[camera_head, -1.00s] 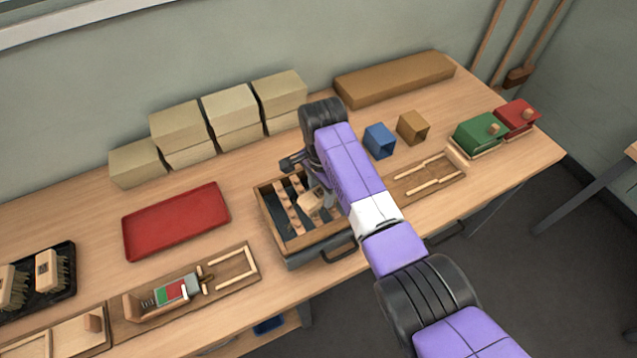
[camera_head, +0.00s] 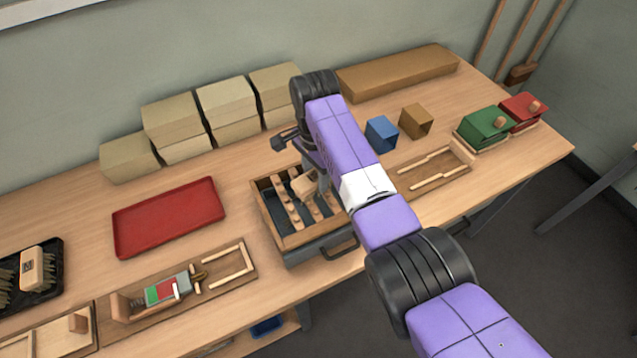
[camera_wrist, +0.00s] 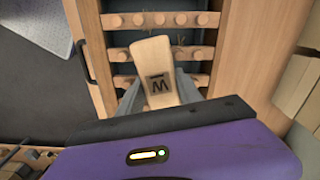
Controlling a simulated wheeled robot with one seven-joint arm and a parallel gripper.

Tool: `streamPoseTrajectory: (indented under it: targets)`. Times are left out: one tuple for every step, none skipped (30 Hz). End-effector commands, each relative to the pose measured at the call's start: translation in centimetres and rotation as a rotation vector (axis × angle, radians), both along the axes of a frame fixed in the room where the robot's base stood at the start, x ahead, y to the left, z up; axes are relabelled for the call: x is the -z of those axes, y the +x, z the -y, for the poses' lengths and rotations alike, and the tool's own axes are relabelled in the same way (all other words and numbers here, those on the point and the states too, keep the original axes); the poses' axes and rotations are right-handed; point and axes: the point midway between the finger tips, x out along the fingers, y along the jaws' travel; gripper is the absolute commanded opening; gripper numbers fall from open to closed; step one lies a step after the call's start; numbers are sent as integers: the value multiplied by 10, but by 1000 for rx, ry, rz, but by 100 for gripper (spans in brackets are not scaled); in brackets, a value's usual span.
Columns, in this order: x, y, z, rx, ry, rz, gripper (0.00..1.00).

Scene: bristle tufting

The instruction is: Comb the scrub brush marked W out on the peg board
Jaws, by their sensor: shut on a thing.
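The scrub brush marked W (camera_wrist: 157,62) is a pale wooden block with a dark W on its top. My gripper (camera_wrist: 160,92) is shut on it, with a grey finger on each side. In the head view the brush (camera_head: 304,186) is over the peg board (camera_head: 284,202), partly behind my arm. The peg board has rows of wooden pegs and sits in an open wooden drawer box (camera_head: 300,238); its rows also show in the wrist view (camera_wrist: 120,54). The bristles are hidden under the block, so I cannot tell how deep they sit among the pegs.
A red tray (camera_head: 168,218) lies left of the box. A black tray (camera_head: 52,292) with brushes is at far left. A board with a red-green device (camera_head: 168,290) is in front. Blue (camera_head: 382,134) and brown (camera_head: 416,121) boxes stand to the right. Cardboard boxes (camera_head: 172,122) line the wall.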

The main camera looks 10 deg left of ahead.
Motion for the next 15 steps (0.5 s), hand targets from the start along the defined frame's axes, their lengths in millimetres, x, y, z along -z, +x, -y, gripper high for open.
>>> streamPoseTrajectory:
  targets:
    - [1,1,-1,0,0,0,9]
    - [1,1,-1,0,0,0,9]
    - [0,2,-1,0,0,0,9]
    - [0,2,-1,0,0,0,9]
    - [0,2,-2,0,0,0,9]
    - [1,4,-2,0,1,1,9]
    - [1,5,-3,0,1,1,9]
    - [2,6,-4,0,1,2,9]
    - [3,7,-4,0,1,1,9]
    - [3,8,-5,1,1,1,9]
    - [3,9,-6,1,1,1,9]
    - [3,11,-7,1,1,2,9]
    - [3,12,-7,1,1,2,9]
    - [3,13,-8,1,1,1,9]
    - [4,14,-9,1,1,1,9]
